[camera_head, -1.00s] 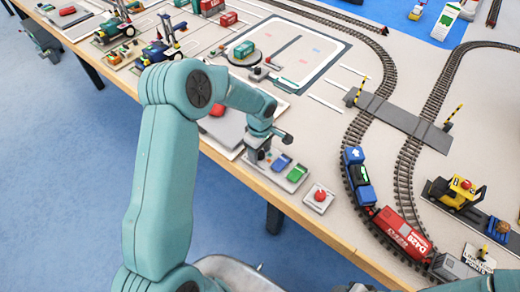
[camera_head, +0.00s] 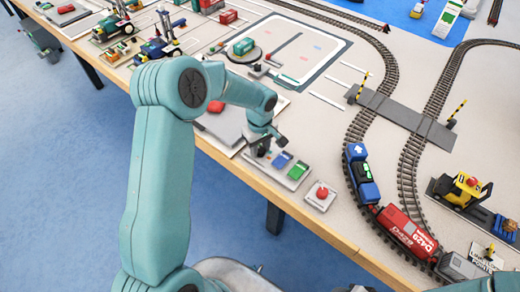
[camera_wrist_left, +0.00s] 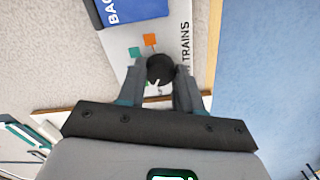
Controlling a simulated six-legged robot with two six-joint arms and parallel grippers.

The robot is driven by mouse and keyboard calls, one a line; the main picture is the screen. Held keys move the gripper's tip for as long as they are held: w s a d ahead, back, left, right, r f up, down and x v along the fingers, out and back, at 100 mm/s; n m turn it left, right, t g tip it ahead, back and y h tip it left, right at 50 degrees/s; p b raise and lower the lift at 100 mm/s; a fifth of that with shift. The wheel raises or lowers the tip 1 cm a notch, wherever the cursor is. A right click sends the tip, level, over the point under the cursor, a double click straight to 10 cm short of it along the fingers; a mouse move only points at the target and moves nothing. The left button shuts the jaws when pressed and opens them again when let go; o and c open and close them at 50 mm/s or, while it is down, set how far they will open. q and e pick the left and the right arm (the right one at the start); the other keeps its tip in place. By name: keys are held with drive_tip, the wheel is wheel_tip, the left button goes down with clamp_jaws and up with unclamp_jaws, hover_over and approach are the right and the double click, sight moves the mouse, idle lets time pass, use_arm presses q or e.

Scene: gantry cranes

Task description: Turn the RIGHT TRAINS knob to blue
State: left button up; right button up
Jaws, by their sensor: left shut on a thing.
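In the left wrist view the dark round knob (camera_wrist_left: 160,69) stands between the two fingers of my left gripper (camera_wrist_left: 160,88), which is shut on it. A pale mark shows at its lower edge. The word TRAINS (camera_wrist_left: 185,48) runs along the panel edge. In the head view my left gripper (camera_head: 263,146) is down at the left end of the control panel (camera_head: 288,179) and hides the knob. My right gripper is not in view.
A red button box (camera_head: 321,195) stands to the right. A train (camera_head: 403,231) is on the curved track. The table edge (camera_head: 260,186) is close in front.

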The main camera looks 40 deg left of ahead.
use_arm(q)
drive_tip(key=m+b, duration=0.1)
drive_tip(key=m, duration=0.2)
drive_tip(key=shift+f, duration=0.15)
drive_tip(key=m+b, duration=0.1)
drive_tip(key=m, duration=0.1)
drive_tip(key=shift+m, duration=0.3)
drive_tip(key=m, duration=0.3)
drive_tip(key=shift+b, duration=0.35)
drive_tip(key=shift+m, duration=1.6)
drive_tip(key=o, duration=1)
drive_tip(key=shift+o, duration=0.2)
